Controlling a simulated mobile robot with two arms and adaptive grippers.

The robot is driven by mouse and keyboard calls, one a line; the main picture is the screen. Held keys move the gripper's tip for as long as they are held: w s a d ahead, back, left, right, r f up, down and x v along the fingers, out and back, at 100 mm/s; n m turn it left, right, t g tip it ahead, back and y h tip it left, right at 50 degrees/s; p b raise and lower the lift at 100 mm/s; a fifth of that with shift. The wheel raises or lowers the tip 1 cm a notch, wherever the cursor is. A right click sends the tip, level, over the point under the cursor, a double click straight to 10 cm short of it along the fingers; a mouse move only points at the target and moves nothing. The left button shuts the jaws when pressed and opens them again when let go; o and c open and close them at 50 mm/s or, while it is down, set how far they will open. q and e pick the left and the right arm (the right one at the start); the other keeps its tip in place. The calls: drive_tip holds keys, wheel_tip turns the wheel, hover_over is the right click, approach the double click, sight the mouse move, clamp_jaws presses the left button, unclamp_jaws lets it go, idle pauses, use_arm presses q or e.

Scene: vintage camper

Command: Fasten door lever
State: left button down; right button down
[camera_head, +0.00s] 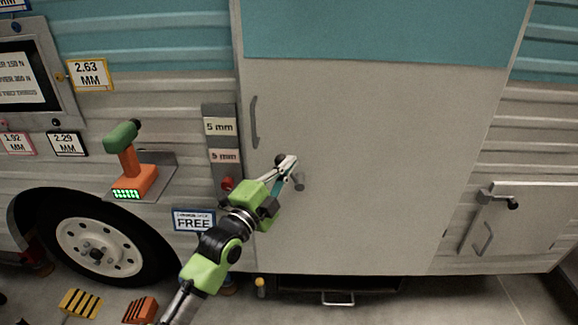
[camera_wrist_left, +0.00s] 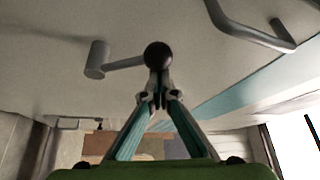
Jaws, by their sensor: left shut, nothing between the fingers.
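The door lever (camera_wrist_left: 127,63) is on the large grey and teal camper door (camera_head: 370,170). In the left wrist view it has a grey round pivot, a short grey arm and a black ball knob (camera_wrist_left: 158,55). In the head view its pivot (camera_head: 299,183) shows just right of my left gripper (camera_head: 289,165), which hides much of the arm. My left gripper is shut with nothing between its fingers. In the left wrist view its fingertips (camera_wrist_left: 158,92) appear right at the knob; I cannot tell whether they touch it. My right gripper is in neither view.
A curved grab handle (camera_head: 254,122) is on the door above the lever. A low hatch (camera_head: 535,230) at the right has its own lever (camera_head: 497,198). An orange and green drill (camera_head: 130,165) stands on a wall shelf at the left. A step (camera_head: 338,298) is below the door.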

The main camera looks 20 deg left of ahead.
use_arm(q)
drive_tip(key=shift+f, duration=0.1)
